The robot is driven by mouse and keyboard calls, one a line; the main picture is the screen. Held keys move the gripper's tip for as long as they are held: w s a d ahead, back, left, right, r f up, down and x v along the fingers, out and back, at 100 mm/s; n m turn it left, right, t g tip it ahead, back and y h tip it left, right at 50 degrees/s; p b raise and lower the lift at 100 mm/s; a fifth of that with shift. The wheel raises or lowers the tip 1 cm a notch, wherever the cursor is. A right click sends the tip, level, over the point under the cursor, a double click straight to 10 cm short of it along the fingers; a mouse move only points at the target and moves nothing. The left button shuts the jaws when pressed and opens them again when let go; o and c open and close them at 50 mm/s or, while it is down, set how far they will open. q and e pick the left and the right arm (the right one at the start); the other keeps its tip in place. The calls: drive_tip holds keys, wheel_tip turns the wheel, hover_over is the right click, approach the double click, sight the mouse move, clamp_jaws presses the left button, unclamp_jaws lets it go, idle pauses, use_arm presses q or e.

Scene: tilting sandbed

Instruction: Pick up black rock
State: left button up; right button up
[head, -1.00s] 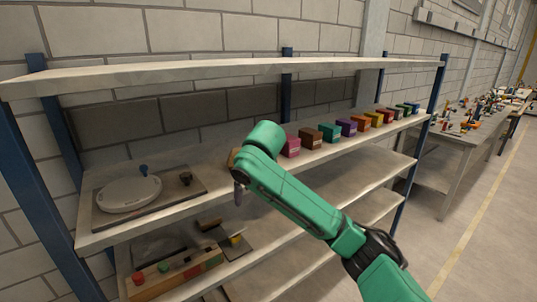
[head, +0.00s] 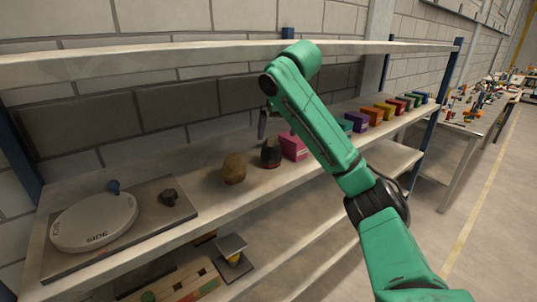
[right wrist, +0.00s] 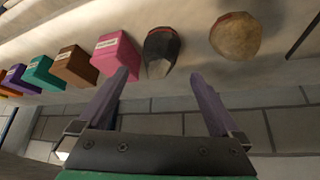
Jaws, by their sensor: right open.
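The black rock (head: 270,153) stands on the upper shelf, between a brown rock (head: 234,168) and a pink box (head: 293,147). In the right wrist view the black rock (right wrist: 162,50) has a reddish band at its top edge and lies just beyond the fingertips, roughly centred between them. My right gripper (head: 263,124) is above and a little behind the black rock in the head view, with only a dark finger showing. In the wrist view my right gripper (right wrist: 160,76) is open and empty. My left gripper is not in view.
A row of coloured boxes (head: 372,115) runs to the right along the shelf. A white round device (head: 94,222) and a small dark piece (head: 168,197) sit on a grey board at left. The shelf above (head: 180,53) and the brick wall behind limit the room.

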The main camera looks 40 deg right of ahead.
sight(274, 147)
drive_tip(key=f+p, duration=0.1)
drive_tip(key=f, duration=0.1)
drive_tip(key=w+f+p, duration=0.1)
drive_tip(key=shift+d+f, duration=0.2)
drive_tip(key=shift+f, duration=0.15)
drive_tip(key=p+x, duration=0.1)
drive_tip(key=x, duration=0.2)
drive_tip(key=p+x, duration=0.2)
drive_tip(key=x, duration=0.1)
drive_tip(key=shift+w+d, duration=0.2)
drive_tip(key=shift+w, duration=0.2)
drive_tip(key=shift+f, duration=0.15)
drive_tip(key=shift+s+a, duration=0.15)
drive_tip(key=shift+c, duration=1.2)
drive_tip(key=c, duration=0.5)
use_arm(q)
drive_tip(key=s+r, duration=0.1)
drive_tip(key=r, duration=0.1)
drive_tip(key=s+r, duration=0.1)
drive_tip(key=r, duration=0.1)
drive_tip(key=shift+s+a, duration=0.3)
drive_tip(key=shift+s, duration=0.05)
use_arm(e)
clamp_jaws()
